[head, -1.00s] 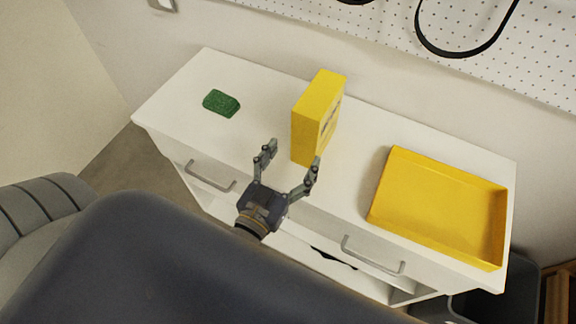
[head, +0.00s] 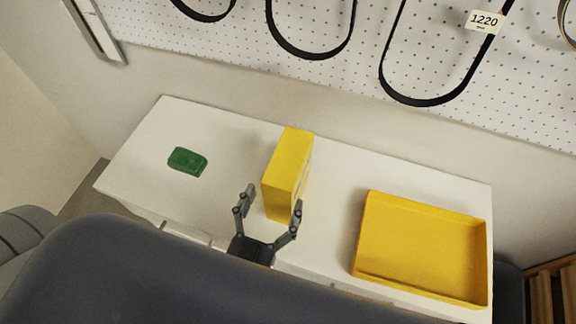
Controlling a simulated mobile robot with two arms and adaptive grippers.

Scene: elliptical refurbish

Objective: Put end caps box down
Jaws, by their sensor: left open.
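The end caps box is a tall yellow box (head: 286,176) standing upright on the white cabinet top (head: 225,125), near its middle. My left gripper (head: 270,208) is open at the near side of the box, with one finger to the left of its near end and the other by its lower right edge. I cannot tell whether either finger touches the box. The gripper's wrist is partly hidden behind my own dark body. My right gripper is not in view.
A green object (head: 187,161) lies on the cabinet top to the left. A shallow yellow tray (head: 372,232) sits at the right end. A white pegboard (head: 340,75) with hanging black belts (head: 430,103) is on the wall behind. Bare surface lies between box and tray.

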